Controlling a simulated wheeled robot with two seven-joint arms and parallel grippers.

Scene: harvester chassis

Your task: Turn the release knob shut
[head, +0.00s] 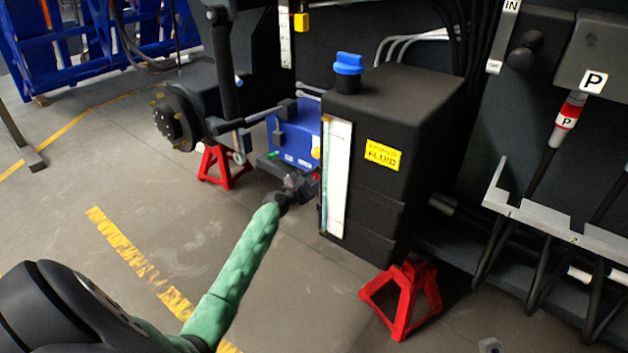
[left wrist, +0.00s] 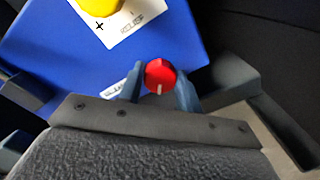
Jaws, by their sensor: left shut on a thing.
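A red knob (left wrist: 160,75) with a pale mark at its lower edge sits on the blue box (left wrist: 75,60) in the left wrist view. My left gripper (left wrist: 159,88) is shut on this knob, with one blue-grey finger on each side of it. In the head view my left arm reaches to the blue box (head: 290,132), and the left gripper (head: 303,184) is at the box's lower front, beside the black fluid tank. A sliver of red shows there; the rest of the knob is hidden. My right gripper does not show clearly in either view.
The black fluid tank (head: 385,125) with a blue cap (head: 348,64) and pale sight strip (head: 337,175) stands close right of the gripper. A yellow knob (left wrist: 98,5) is on the same box. Red stands (head: 405,300) are below.

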